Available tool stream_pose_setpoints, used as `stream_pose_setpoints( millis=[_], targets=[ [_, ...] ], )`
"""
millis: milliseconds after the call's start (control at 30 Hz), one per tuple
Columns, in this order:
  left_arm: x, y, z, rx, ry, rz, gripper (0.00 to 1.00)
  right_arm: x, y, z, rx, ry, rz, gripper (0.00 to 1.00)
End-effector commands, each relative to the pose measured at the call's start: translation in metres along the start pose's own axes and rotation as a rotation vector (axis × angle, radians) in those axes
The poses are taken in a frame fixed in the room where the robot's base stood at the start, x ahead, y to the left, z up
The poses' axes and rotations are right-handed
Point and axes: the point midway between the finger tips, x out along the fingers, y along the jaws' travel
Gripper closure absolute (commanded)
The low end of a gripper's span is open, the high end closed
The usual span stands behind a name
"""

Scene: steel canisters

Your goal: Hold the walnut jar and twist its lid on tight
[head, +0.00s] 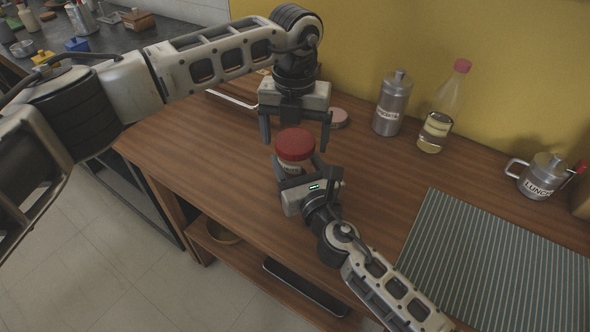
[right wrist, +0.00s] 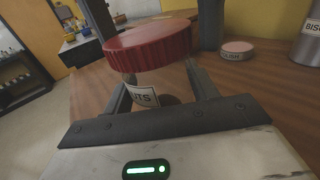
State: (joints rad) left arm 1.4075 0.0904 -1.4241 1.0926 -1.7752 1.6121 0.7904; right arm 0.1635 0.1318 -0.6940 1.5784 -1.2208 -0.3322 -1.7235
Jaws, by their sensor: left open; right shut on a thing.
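The walnut jar (head: 290,169) stands upright near the front edge of the wooden counter; part of its label, ending in "UTS", shows in the right wrist view (right wrist: 142,95). Its ribbed red lid (head: 295,145) sits on top, also seen in the right wrist view (right wrist: 150,45); how tight it is I cannot tell. My right gripper (head: 296,173) is shut on the jar body below the lid, hiding much of the jar. My left gripper (head: 296,136) points down over the lid, open, with one finger to each side and visible gaps between fingers and lid.
A low tin with a pink lid (head: 337,118) stands just behind my left gripper. A steel canister (head: 393,103), a red-capped bottle (head: 437,125) and a steel mug labelled LUNCH (head: 540,178) stand farther right. A striped mat (head: 490,265) covers the right front.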

Motion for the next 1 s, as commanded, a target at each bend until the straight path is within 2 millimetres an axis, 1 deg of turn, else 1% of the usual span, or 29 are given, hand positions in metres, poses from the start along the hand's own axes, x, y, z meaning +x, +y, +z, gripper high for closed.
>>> stream_pose_setpoints(
  millis=[267,300,367,400,433,567,667,767,1000],
  targets=[
    [0.0010,-0.0002,0.0001,0.000,-0.001,0.000,0.14,-0.0001,0.0000,-0.0006,0.000,0.001,0.000,1.00],
    [0.0010,-0.0002,0.0002,0.000,-0.001,0.000,0.25,-0.0001,0.0000,-0.0006,0.000,0.001,0.000,1.00],
    [0.0009,-0.0002,0.0002,0.000,-0.001,0.000,0.42,-0.0001,0.0000,-0.0006,0.000,0.001,0.000,1.00],
    [0.0008,-0.0002,0.0002,0.000,-0.001,0.000,0.53,-0.0001,0.0000,-0.0006,0.000,0.001,0.000,1.00],
    [0.0008,-0.0002,0.0002,0.000,-0.001,0.000,0.60,-0.0001,0.0000,-0.0006,0.000,0.001,0.000,1.00],
    [0.0006,-0.0001,0.0002,0.001,-0.001,0.000,0.60,-0.0001,-0.0001,-0.0006,0.000,0.001,0.000,1.00],
    [0.0005,0.0000,0.0003,0.041,-0.001,0.001,0.60,-0.0001,-0.0002,-0.0006,0.000,0.001,0.000,1.00],
    [0.0001,0.0001,0.0006,0.188,-0.003,0.001,0.60,-0.0001,-0.0002,-0.0006,0.000,0.001,-0.001,1.00],
    [0.0006,0.0001,0.0006,0.762,-0.002,0.002,0.60,-0.0001,-0.0002,-0.0007,0.000,0.001,0.000,1.00]
  ],
)
